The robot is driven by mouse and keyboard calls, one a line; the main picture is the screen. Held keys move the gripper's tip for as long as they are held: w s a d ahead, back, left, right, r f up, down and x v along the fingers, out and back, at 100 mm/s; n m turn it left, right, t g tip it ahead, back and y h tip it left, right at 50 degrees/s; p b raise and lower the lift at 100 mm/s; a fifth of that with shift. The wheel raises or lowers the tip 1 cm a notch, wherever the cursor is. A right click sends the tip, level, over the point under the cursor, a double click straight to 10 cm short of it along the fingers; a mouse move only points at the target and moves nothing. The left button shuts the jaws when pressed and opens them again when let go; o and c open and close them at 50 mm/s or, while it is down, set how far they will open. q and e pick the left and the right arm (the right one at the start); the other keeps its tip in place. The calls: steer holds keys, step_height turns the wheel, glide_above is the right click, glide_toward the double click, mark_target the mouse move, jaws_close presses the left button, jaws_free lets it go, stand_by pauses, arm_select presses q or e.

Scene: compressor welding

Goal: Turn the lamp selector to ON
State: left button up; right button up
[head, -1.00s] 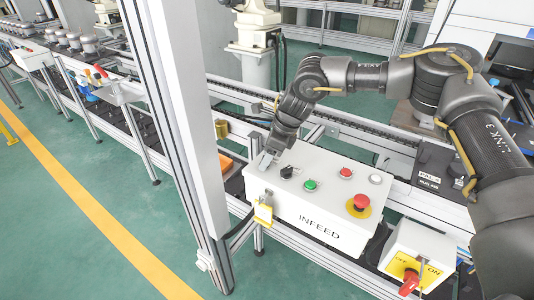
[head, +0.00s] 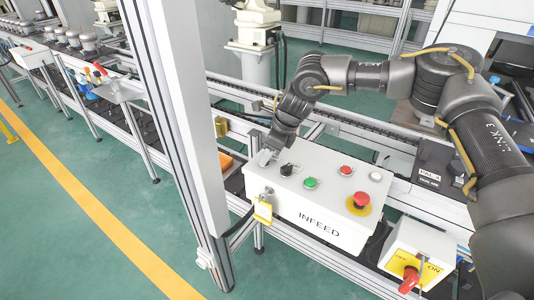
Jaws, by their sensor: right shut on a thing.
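The white INFEED control box (head: 318,207) stands in front of the conveyor, with its buttons on the sloping top. My right gripper (head: 265,158) reaches down to the far left end of that top. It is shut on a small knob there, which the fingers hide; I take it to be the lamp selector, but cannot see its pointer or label. A black selector knob (head: 288,170) shows just right of the fingers, apart from them. My left gripper is not in view.
The box top also has a green button (head: 310,183), a red button (head: 346,170), a white button (head: 376,177) and a red emergency stop (head: 361,200). A red rotary switch (head: 409,279) sits at lower right. An aluminium post (head: 182,130) stands left of the box.

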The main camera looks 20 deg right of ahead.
steer(key=m, duration=0.2)
steer(key=m+t+b, duration=0.1)
steer(key=shift+s+a+m+h, duration=0.15)
steer(key=shift+m+h, duration=0.25)
steer(key=shift+a+m+t+h, duration=0.1)
steer(key=shift+m+t+h, duration=0.55)
steer(key=shift+m, duration=1.35)
steer(key=o, duration=1)
steer(key=shift+s+r, duration=0.1)
steer(key=b+v, duration=0.1)
steer(key=v, duration=0.9)
steer(key=shift+a+r, duration=0.1)
steer(key=shift+r, duration=0.25)
